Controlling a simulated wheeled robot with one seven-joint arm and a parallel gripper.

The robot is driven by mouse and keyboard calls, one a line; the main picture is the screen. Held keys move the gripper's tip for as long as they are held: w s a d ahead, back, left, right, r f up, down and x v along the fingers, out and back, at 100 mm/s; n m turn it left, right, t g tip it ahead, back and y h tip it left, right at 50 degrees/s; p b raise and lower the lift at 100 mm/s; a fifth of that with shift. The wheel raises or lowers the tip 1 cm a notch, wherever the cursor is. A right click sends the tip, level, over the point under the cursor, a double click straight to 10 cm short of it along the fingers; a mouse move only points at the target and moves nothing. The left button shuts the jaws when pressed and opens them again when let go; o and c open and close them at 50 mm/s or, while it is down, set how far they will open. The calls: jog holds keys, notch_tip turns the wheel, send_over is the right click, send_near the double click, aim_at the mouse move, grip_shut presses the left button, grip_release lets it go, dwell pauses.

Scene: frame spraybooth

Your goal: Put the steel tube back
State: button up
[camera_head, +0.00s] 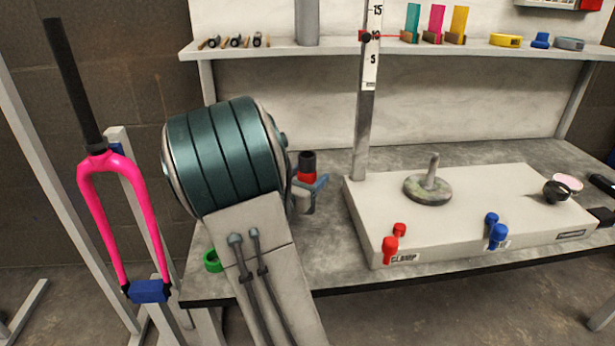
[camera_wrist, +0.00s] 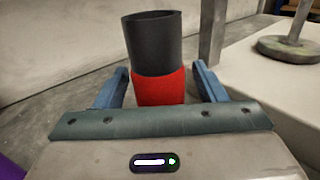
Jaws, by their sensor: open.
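A dark upright tube with a red band around its lower part (camera_head: 307,163) stands on the grey bench; I take it for the steel tube. It also shows in the wrist view (camera_wrist: 153,45), hollow at the top. My gripper (camera_head: 312,188) is open, with one blue finger on each side of the red band. In the wrist view my gripper (camera_wrist: 158,86) shows gaps beside the band, wider on the right. The tube's foot is hidden behind my gripper, so I cannot tell what it rests on.
Right of the tube, a white fixture base (camera_head: 460,222) carries a round metal disc with a post (camera_head: 429,188) and an upright scale (camera_head: 370,70). A shelf (camera_head: 340,47) crosses behind. A pink fork (camera_head: 88,195) stands left. Green tape (camera_head: 212,261) lies near the bench's front edge.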

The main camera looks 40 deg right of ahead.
jog(key=shift+r, duration=0.25)
jog(key=p+v, duration=0.4)
jog(key=v, duration=0.8)
jog(key=s+f+m+g+y, duration=0.1)
jog(key=s+m+g+y, duration=0.1)
jog(key=s+m, duration=0.2)
jog(key=s+a+f+m+g+y, duration=0.1)
jog(key=s+m+g+y, duration=0.1)
jog(key=s+m+g, duration=0.1)
jog(key=s+a+f+m+g+y, duration=0.1)
jog(key=s+m+g+y, duration=0.1)
jog(key=s+m, duration=0.3)
jog(key=shift+s+a+g+y, duration=0.25)
jog(key=shift+s+g+y, duration=0.05)
jog(key=shift+s+g, duration=0.2)
jog(key=s+a+r+m+t+y, duration=0.1)
jog(key=a+m+t+y, duration=0.2)
jog(key=a+m+y, duration=0.6)
jog(key=a+y, duration=0.1)
jog(key=a, duration=0.6)
jog(key=shift+s+a+m, duration=0.2)
jog(key=shift+s+m, duration=0.2)
jog(key=shift+r, duration=0.2)
